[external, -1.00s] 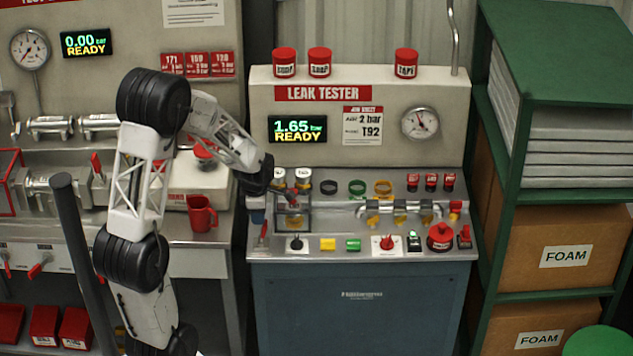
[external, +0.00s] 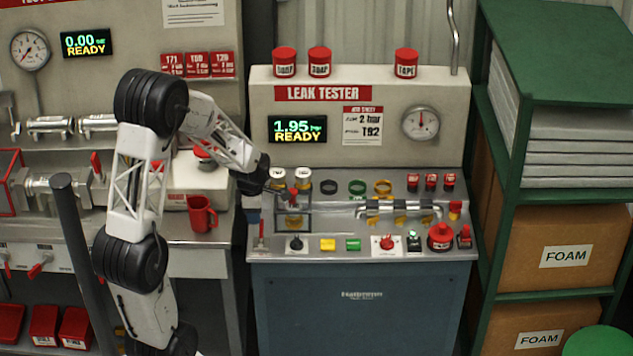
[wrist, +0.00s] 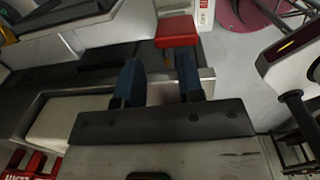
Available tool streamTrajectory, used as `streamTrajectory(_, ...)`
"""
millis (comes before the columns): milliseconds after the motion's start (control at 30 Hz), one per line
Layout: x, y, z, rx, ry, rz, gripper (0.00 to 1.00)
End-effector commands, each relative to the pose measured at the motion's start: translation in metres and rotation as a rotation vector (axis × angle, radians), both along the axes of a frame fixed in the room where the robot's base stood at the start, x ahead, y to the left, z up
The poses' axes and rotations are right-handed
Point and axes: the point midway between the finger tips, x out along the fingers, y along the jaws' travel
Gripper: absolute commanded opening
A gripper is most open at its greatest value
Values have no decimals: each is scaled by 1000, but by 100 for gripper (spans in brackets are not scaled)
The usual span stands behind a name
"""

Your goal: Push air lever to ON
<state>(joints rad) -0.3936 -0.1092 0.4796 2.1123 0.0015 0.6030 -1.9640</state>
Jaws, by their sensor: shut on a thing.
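The leak tester bench (external: 360,250) stands in the middle of the external view. My gripper (external: 254,214) is low at its left front corner, with the dark wrist above it. A small red and white lever (external: 262,238) is right by the blue fingertips, and I take it for the air lever. In the wrist view my two blue fingers (wrist: 160,82) stand a little apart, shut on a part that is hard to make out. A red block (wrist: 177,30) shows beyond the fingertips. The tester display (external: 297,130) reads 1.95 bar, READY.
A small cage frame (external: 293,218) stands just right of my gripper. A row of knobs and buttons, including a red knob (external: 387,243), runs along the bench front. A red mug (external: 202,214) is on the left bench. A green shelf (external: 500,230) bounds the right side.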

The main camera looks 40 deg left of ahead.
Motion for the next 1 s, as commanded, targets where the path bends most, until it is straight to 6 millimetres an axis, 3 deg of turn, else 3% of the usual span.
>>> streamTrajectory(33, -23, -8, -39, -25, 63, 1, 6)
streamTrajectory(467, -23, -9, -36, -25, 62, 0, 2)
streamTrajectory(1000, -23, -11, -7, -28, 66, -1, 0)
